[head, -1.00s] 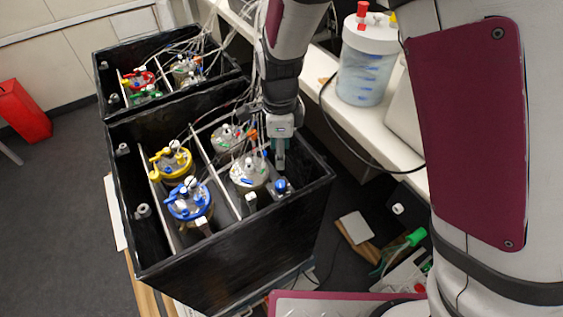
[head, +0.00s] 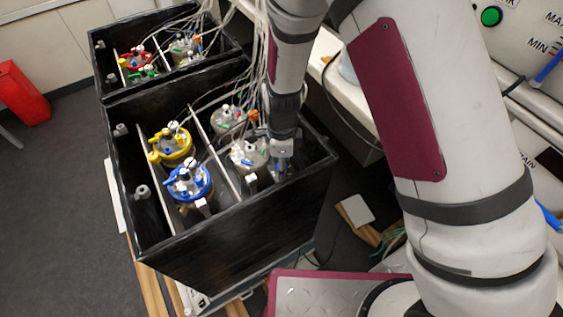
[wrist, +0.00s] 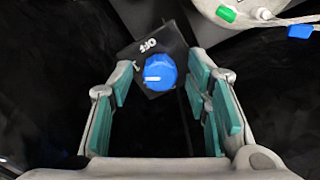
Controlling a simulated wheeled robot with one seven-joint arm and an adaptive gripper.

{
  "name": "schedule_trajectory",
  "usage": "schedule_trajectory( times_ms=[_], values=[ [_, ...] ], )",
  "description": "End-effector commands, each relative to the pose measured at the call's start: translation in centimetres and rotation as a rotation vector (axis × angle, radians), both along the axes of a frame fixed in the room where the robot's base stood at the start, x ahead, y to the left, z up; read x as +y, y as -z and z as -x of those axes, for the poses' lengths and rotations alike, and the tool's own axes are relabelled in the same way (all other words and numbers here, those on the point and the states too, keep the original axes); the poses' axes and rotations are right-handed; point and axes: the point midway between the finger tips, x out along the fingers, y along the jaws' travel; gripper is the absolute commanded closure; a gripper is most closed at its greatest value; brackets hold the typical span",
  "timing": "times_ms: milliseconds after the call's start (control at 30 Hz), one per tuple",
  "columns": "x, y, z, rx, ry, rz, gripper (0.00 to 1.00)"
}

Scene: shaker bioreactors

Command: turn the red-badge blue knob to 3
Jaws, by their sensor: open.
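A blue knob (wrist: 160,72) on a dark square plate shows in the wrist view, with a white mark pointing to the left side of the picture. White lettering that looks like an upside-down OFF (wrist: 148,47) is on the plate beside it. No red badge can be made out there. My gripper (wrist: 161,84) is open, with one teal-padded finger on each side of the knob in the picture; I cannot tell the height gap. In the head view my gripper (head: 282,160) is over the right front part of the near black box (head: 240,225) and hides the knob.
The near box holds several vessels, including a yellow-topped one (head: 176,143) and a blue-topped one (head: 190,182). A vessel with a grey lid (head: 249,155) stands just left of my gripper. Tubes run behind it. A second black box (head: 105,75) stands behind.

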Motion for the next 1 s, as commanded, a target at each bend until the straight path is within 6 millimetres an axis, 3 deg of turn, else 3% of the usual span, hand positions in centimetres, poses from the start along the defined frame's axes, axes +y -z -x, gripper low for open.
schedule_trajectory(
  times_ms=[200,400,733,1000],
  values=[
    [0.00,0.01,-0.01,0.000,0.000,0.000,0.56],
    [0.00,0.00,-0.01,0.000,0.000,0.000,1.00],
    [-0.01,-0.01,-0.01,0.000,-0.023,0.000,1.00],
    [0.00,-0.05,-0.02,0.000,-0.160,0.000,1.00]
  ],
)
